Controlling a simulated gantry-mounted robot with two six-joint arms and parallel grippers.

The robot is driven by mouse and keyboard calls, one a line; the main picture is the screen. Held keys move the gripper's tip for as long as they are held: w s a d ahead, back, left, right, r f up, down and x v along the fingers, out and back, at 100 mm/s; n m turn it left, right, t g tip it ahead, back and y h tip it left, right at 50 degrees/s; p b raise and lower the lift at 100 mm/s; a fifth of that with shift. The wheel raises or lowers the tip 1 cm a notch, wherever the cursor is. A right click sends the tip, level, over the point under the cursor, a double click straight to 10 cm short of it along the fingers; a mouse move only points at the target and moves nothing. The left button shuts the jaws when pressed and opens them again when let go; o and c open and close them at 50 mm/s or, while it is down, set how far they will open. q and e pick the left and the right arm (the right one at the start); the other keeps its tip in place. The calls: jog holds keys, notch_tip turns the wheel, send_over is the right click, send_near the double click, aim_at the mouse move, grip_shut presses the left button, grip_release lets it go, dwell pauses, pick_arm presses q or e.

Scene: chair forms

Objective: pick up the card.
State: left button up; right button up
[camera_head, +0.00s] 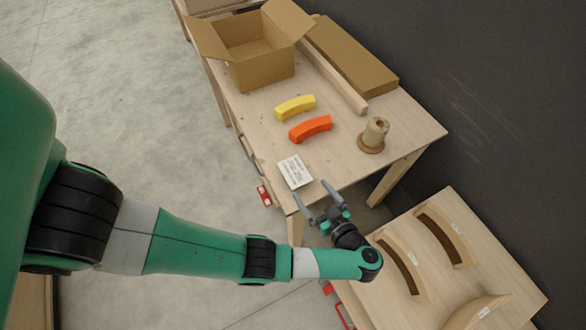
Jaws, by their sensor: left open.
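The card (295,172) is a small white rectangle with dark print. It lies flat near the front edge of the wooden table (408,124). My left gripper (314,187) is open and empty, with its two grey fingers pointing toward the table's front edge. The fingertips appear just in front of the card and to its right. I cannot tell their height above the table. My right gripper is not in view.
Orange (311,129) and yellow (295,108) curved blocks lie behind the card. A spool-like object (374,134) stands to the right. An open cardboard box (262,60), a wooden bar (335,78) and a flat brown box (350,58) are farther back. A second table (502,238) holds curved wooden forms.

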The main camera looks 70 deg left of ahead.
aim_at(295, 172)
pick_arm(q)
jog(key=a+f+b, duration=0.1)
jog(key=b, duration=0.1)
jog(key=a+f+b, duration=0.1)
jog(key=a+b, duration=0.1)
jog(key=b, duration=0.1)
jog(key=shift+s+f, duration=0.2)
jog(key=shift+s, duration=0.1)
jog(key=shift+s+a+r+b, duration=0.1)
jog(key=shift+s+a+b, duration=0.05)
jog(key=shift+a, duration=0.4)
jog(key=shift+s+a+r+b, duration=0.1)
jog(key=shift+s+a+b, duration=0.05)
jog(key=shift+a, duration=0.75)
jog(key=b+x, duration=0.1)
jog(key=x, duration=0.1)
jog(key=b+x, duration=0.1)
jog(key=x, duration=0.2)
jog(key=shift+s+d+f, duration=0.1)
jog(key=shift+s+f, duration=0.05)
jog(key=shift+f, duration=0.2)
jog(key=shift+c, duration=0.3)
jog(key=c, duration=0.9)
